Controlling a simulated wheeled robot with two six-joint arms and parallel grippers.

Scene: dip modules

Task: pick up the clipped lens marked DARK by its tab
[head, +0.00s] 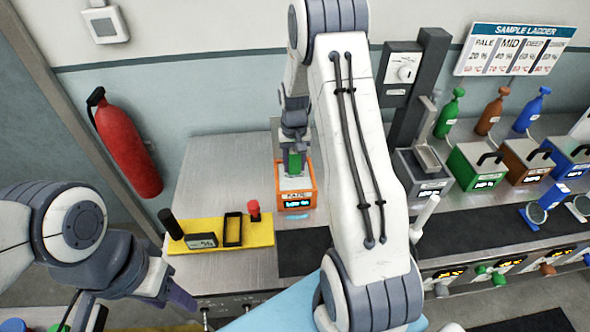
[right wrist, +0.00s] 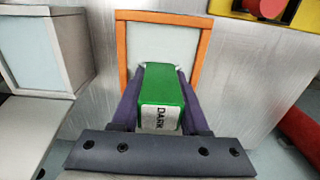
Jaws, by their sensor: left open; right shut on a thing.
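The green tab (right wrist: 162,85) marked DARK is between the fingers of my right gripper (right wrist: 160,110) in the right wrist view. In the head view the green tab (head: 294,161) shows below my right gripper (head: 293,148), over the orange-framed box (head: 296,200). The gripper is shut on the tab. The lens below the tab is hidden, and I cannot tell whether it touches the box. The orange frame (right wrist: 122,45) with its pale face lies behind the tab in the right wrist view. My left gripper (head: 88,314) is open at the lower left, far from the box.
A yellow tray (head: 262,238) with a black frame, a small meter and a red knob stands left of the box. Green, brown and blue units (head: 475,168) stand to the right with bottles behind. A red extinguisher (head: 128,148) hangs at the left. My right arm hides the middle bench.

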